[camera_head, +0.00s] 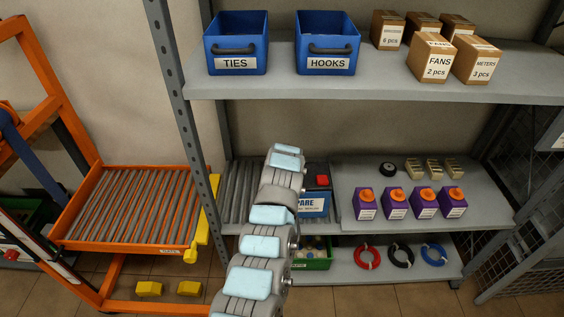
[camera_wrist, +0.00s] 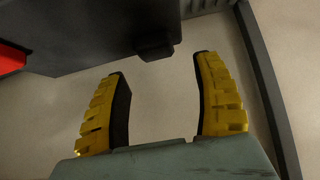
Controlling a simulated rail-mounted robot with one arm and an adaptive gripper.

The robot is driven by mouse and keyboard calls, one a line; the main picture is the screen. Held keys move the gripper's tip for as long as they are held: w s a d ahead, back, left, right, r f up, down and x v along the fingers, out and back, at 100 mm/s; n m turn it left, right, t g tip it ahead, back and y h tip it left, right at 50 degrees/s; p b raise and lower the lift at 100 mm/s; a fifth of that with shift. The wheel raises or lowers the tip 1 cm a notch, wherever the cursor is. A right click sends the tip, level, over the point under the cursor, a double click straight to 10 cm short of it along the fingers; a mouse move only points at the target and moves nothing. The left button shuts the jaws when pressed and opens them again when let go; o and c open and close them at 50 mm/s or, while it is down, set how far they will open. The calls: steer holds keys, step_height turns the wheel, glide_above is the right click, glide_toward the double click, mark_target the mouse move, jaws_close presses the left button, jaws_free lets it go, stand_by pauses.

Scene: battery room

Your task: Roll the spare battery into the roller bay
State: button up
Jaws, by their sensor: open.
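The spare battery (camera_head: 314,204) is a blue box with a dark top, a red cap and a white label ending in "PARE". It sits on the middle shelf beside grey rollers, and my arm hides its left part. An orange-framed roller bed (camera_head: 66,228) stands to the left, empty, past the shelf post. My gripper (camera_wrist: 160,68) shows in the wrist view with its yellow fingers wide apart and nothing between them. A dark body with a red part (camera_wrist: 10,60), seemingly the battery, lies just beyond the fingertips. The head view does not clearly show the fingers.
Grey shelf rollers (camera_head: 238,192) lie left of the battery. A grey post (camera_head: 182,115) and a yellow lever (camera_head: 202,225) stand between shelf and roller bed. Purple bottles (camera_head: 395,203) stand to the right. A green bin (camera_head: 322,262) is below; blue bins (camera_head: 236,62) are above.

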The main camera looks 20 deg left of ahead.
steer(key=v, duration=0.7)
steer(key=shift+s+r, duration=0.25)
steer(key=shift+s, duration=0.1)
stand_by(0.4)
stand_by(0.4)
